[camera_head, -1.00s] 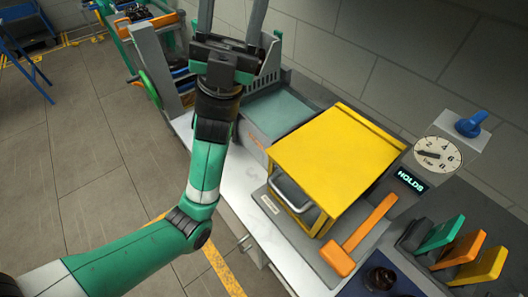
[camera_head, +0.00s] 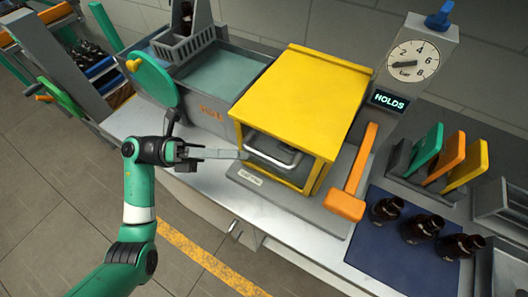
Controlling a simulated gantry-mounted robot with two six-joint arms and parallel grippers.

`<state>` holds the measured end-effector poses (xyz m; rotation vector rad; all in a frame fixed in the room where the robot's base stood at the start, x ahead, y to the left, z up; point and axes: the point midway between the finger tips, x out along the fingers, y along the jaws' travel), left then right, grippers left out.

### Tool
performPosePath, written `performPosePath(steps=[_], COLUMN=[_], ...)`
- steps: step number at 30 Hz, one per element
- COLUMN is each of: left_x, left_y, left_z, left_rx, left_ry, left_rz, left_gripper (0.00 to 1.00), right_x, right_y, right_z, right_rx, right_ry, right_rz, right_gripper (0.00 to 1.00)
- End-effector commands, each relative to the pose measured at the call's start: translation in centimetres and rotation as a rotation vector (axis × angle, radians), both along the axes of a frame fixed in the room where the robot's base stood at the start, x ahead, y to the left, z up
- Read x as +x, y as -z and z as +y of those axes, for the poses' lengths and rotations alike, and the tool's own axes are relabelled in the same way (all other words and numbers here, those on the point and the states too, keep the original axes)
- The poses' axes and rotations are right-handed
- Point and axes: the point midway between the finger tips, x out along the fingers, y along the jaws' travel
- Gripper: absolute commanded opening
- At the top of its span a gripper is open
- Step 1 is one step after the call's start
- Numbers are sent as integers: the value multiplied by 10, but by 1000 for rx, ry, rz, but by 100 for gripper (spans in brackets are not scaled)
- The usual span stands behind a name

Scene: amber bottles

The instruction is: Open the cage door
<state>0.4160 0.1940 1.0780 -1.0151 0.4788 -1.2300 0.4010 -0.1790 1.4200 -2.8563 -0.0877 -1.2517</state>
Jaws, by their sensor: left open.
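The cage (camera_head: 305,95) is a yellow box on a grey base plate in the middle of the bench. Its front opening is framed in yellow, with a dark door that looks shut and a silver bar handle (camera_head: 275,156). My left gripper (camera_head: 228,155) is open and empty, just left of the cage's front. Its fingers point right toward the handle, with the tip near the front left edge; I cannot tell whether it touches. My right gripper is not in view.
An orange lever (camera_head: 352,182) stands close to the cage's right side. A teal-water bath (camera_head: 222,78) with a green round lid (camera_head: 152,82) is at left. Several amber bottles (camera_head: 420,228) stand on a blue mat (camera_head: 372,238). A dial (camera_head: 411,60) and a HOLDS display (camera_head: 389,101) are behind right.

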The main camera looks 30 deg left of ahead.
Motion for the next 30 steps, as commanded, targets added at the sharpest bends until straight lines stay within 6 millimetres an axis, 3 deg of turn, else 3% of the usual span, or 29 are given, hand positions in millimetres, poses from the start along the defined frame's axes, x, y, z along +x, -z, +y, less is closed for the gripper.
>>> performPosePath(steps=[3, 9, 20, 28, 30], left_x=[8, 19, 22, 21, 21], left_y=[-5, -13, -15, -15, -15], left_z=[-27, -57, -65, -64, -64], left_rx=[1, -1, -1, -2, -2], left_ry=[5, 2, -1, 0, 0], left_rz=[-3, -2, -2, -2, -2], left_gripper=[50, 50, 50, 1, 0], right_x=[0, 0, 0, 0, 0], right_y=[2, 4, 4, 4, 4], right_z=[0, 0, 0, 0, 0], right_rx=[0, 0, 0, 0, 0], right_ry=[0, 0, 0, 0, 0], right_rz=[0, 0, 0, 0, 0], right_gripper=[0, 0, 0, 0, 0])
